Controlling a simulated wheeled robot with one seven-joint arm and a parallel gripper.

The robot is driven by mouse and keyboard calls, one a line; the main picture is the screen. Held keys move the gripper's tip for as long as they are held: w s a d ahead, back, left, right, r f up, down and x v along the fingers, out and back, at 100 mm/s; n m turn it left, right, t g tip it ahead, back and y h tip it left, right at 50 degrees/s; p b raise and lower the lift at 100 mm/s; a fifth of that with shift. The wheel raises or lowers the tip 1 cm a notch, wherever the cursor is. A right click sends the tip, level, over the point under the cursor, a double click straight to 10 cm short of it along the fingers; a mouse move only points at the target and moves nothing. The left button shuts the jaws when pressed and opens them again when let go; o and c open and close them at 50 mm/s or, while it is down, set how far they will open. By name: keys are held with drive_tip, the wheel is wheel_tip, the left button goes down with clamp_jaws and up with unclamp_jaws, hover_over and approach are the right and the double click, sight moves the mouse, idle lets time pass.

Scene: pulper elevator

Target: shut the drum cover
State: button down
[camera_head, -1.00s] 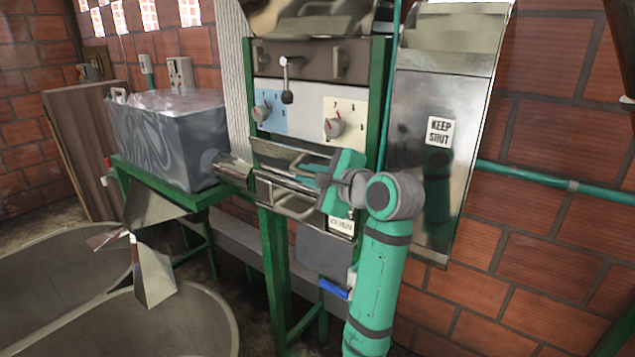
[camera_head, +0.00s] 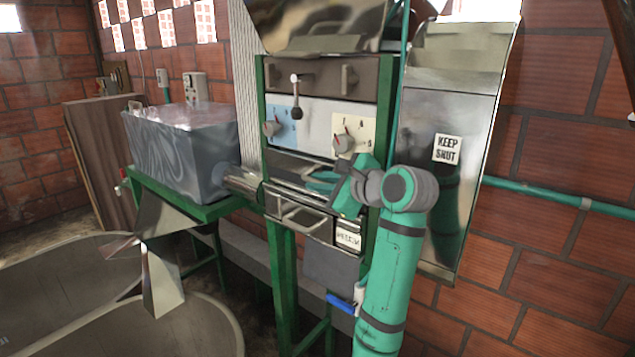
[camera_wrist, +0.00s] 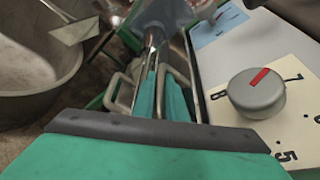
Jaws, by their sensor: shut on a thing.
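The drum cover (camera_head: 277,207) seems to be the steel piece with bar handles, low on the machine's front under the dial panel. A D-shaped steel bar (camera_head: 302,222) stands out from its front. My gripper (camera_head: 322,182) reaches in from the right at the upper part of this piece. The fingers are shut on what seems to be the cover's handle (camera_wrist: 184,78).
A dial panel (camera_head: 315,130) with a lever sits just above; one dial (camera_wrist: 256,92) is close beside my fingers. A grey motor box (camera_head: 180,150) stands left, and a tall steel panel (camera_head: 445,190) marked KEEP SHUT right. Round tubs (camera_head: 190,335) stand at lower left.

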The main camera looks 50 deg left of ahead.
drive_tip(key=c, duration=2.2)
unclamp_jaws()
drive_tip(key=shift+a+f, duration=0.15)
drive_tip(key=shift+f, duration=0.1)
drive_tip(key=shift+o, duration=0.6)
drive_tip(key=shift+w, duration=0.15)
drive_tip(key=shift+s+a, duration=0.25)
drive_tip(key=shift+s, duration=0.1)
drive_tip(key=shift+w+d+r, duration=0.15)
drive_tip(key=shift+w+d, duration=0.2)
drive_tip(key=shift+d, duration=0.2)
drive_tip(key=shift+s+a, duration=0.15)
drive_tip(key=shift+r, duration=0.1)
drive_tip(key=w+v, duration=0.1)
drive_tip(key=v, duration=1)
drive_tip(key=shift+s+d, duration=0.2)
drive_tip(key=shift+s, duration=0.05)
